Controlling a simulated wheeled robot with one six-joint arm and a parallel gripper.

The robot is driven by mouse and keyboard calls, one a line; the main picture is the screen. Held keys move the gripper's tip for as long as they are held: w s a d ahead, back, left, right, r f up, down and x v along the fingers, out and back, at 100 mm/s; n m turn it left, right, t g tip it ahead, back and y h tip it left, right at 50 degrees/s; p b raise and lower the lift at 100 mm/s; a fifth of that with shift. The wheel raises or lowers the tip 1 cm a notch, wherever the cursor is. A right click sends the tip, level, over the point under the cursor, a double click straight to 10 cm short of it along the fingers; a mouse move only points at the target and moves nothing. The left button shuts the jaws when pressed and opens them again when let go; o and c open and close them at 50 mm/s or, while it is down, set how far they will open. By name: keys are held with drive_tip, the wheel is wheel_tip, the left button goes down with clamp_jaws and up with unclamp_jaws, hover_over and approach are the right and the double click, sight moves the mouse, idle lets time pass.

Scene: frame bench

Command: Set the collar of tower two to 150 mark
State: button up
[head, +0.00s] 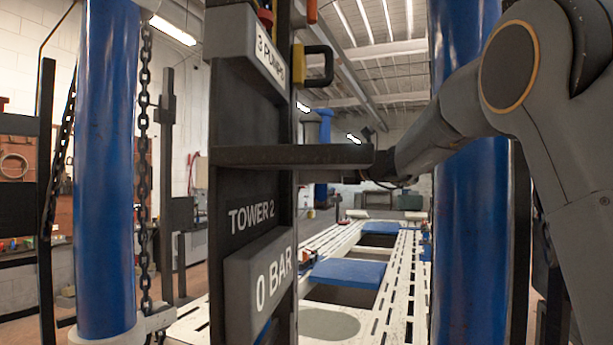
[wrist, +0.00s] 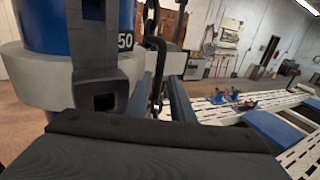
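A board lettered TOWER 2 (head: 250,216) stands upright in the middle of the head view, with a plate reading 0 BAR (head: 260,290) below. In the wrist view a blue column (wrist: 38,22) stands at the upper left with a pale grey collar (wrist: 35,85) around it. A dark upright piece with a square opening (wrist: 104,101) is in front of the collar. A label ending in 50 (wrist: 125,41) shows beside it; its first part is hidden. A dark grey body, apparently my gripper (wrist: 150,145), fills the lower wrist view. In the head view the arm's end is hidden behind the board.
A blue column (head: 106,150) stands left with a hanging chain (head: 143,150). Another blue column (head: 468,230) stands right, behind my arm. A white slotted bench (head: 405,285) with a blue panel (head: 348,273) stretches away. A dark shelf (head: 290,156) juts from the board.

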drive_tip(key=shift+b+v, duration=0.4)
drive_tip(key=shift+v, duration=1)
drive_tip(key=s+d+f+n+g+h, duration=0.2)
drive_tip(key=s+f+n, duration=0.25)
drive_tip(key=f, duration=0.65)
drive_tip(key=s+d+f+n+g+h, duration=0.1)
drive_tip(key=s+f+n+g+h, duration=0.2)
drive_tip(key=s+f, duration=0.55)
drive_tip(key=s+d+f+n+g+h, duration=0.2)
drive_tip(key=s+f+n, duration=0.15)
drive_tip(key=f, duration=1.05)
drive_tip(key=s+d+f+n+g+h, duration=0.2)
drive_tip(key=s+d+f+n+h, duration=0.1)
drive_tip(key=s+f+n, duration=0.5)
drive_tip(key=s+d+f+n+g+h, duration=0.2)
drive_tip(key=s+d+f+n, duration=0.3)
drive_tip(key=s+f, duration=0.5)
drive_tip(key=s+n+h+b, duration=0.1)
drive_tip(key=s+n, duration=0.1)
drive_tip(key=s, duration=0.3)
drive_tip(key=shift+d+f+n, duration=0.3)
drive_tip(key=shift+n, duration=0.1)
